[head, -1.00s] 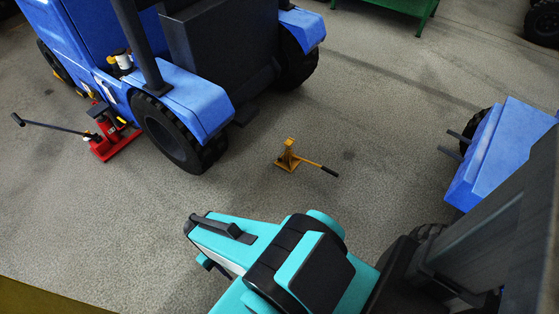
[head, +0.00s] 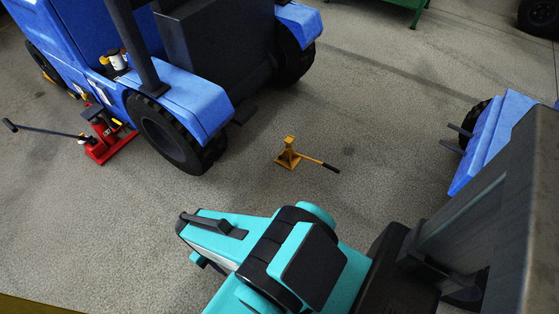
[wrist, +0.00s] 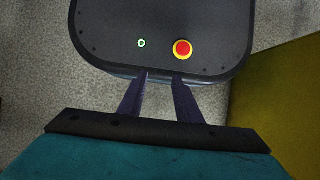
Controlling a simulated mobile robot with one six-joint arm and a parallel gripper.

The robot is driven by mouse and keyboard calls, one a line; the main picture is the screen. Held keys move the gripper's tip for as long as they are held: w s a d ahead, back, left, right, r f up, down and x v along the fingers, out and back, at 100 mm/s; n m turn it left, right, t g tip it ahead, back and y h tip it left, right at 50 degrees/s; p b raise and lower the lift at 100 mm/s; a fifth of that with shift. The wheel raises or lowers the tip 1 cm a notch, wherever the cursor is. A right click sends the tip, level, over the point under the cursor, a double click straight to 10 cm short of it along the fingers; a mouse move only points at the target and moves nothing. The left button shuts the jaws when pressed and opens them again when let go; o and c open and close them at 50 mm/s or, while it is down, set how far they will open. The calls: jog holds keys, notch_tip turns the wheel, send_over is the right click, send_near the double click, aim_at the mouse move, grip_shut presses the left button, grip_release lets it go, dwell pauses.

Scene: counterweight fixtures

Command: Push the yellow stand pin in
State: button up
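The yellow stand (head: 288,158) stands upright on the floor in the middle of the head view. A bar with a dark grip (head: 331,168) sticks out from it to the right. The stand's pin is too small to make out. My teal arm is in front of the stand, apart from it, and my gripper's fingers are not clear in the head view. In the wrist view my gripper (wrist: 161,78) has two dark fingers apart with nothing between them. The wrist view does not show the stand.
A blue tractor (head: 190,90) with large black wheels stands left of the stand. A red jack (head: 106,140) with a long handle is beside it. Another blue machine (head: 490,140) with prongs is at right. A green bench (head: 400,3) is at the back. Floor around the stand is clear.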

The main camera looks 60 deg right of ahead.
jog(key=shift+o, duration=1)
jog(key=w+d+f+m+t+y+b, duration=0.15)
jog(key=w+f+t+b, duration=0.3)
jog(key=w+f, duration=0.45)
jog(key=w+d+f+m+t+b, duration=0.1)
jog(key=w+d+f+t+b, duration=0.15)
jog(key=w+f+b, duration=0.6)
jog(key=w+d+f+m+t+h+b, duration=0.2)
jog(key=w+d+t, duration=0.1)
jog(key=w+d, duration=0.5)
jog(key=w+d+f+m+t+h+b, duration=0.1)
jog(key=w+d+f+t+h+b, duration=0.2)
jog(key=w+d, duration=0.45)
jog(key=w+d+f+m+t+h+b, duration=0.15)
jog(key=d+m+h+b, duration=0.5)
jog(key=d, duration=1.25)
jog(key=s+d+f+m+g+h+b, duration=0.2)
jog(key=s+d+m+g+h+b, duration=0.4)
jog(key=s+d, duration=0.8)
jog(key=d+g+h+b, duration=0.1)
jog(key=g+h+b, duration=0.1)
jog(key=g+b, duration=0.1)
jog(key=shift+s+d, duration=0.15)
jog(key=shift+d, duration=0.25)
